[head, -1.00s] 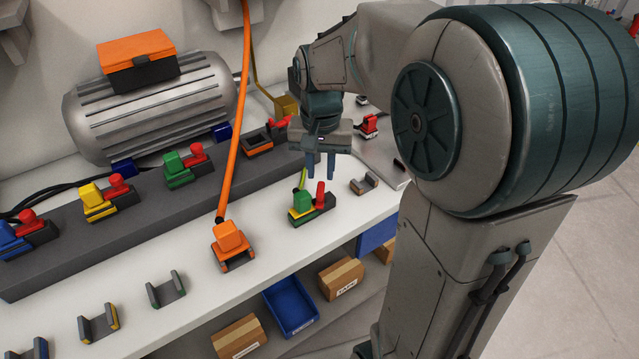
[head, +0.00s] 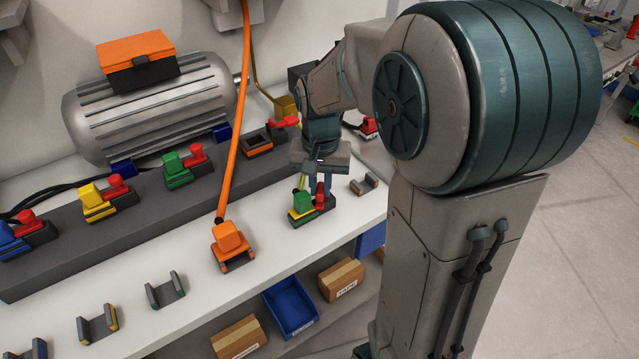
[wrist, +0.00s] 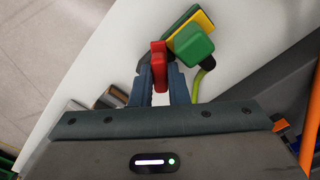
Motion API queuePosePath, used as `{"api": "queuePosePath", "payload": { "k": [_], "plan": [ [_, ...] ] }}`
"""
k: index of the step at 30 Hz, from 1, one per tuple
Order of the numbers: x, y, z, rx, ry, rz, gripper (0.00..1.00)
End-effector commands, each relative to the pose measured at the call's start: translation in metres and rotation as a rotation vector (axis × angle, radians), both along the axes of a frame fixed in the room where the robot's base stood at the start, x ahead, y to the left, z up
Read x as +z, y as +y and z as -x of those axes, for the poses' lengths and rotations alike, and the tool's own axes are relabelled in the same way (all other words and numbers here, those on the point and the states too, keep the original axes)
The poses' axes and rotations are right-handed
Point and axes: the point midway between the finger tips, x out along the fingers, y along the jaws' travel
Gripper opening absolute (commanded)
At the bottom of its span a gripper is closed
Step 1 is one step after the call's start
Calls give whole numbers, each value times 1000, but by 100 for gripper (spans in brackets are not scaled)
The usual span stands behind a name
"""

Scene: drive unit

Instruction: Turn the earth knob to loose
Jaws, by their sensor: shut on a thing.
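The earth connector is a green block (head: 302,203) on a yellow and dark base, standing on the white bench with a yellow-green cable. It also shows in the wrist view (wrist: 194,45). Its red knob (wrist: 158,54) stands beside the green block. My gripper (wrist: 160,76) points down at the connector and is shut on the red knob, one blue finger on each side. In the head view my gripper (head: 320,187) partly hides the knob. The knob's lower end and any loose marking are not readable.
An orange connector (head: 230,239) with its hanging orange cable stands left of the earth connector. A small empty bracket (head: 364,184) lies to the right. A dark rail (head: 60,239) with blue, yellow and green connectors runs behind. The bench's front edge is close.

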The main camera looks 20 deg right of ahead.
Motion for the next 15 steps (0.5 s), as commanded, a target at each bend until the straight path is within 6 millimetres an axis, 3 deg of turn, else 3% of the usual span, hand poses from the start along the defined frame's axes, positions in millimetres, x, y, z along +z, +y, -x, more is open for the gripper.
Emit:
{"api": "queuePosePath", "payload": {
  "k": [15],
  "plan": [
    [1,-1,0,263,-1,0,0]
  ]
}}
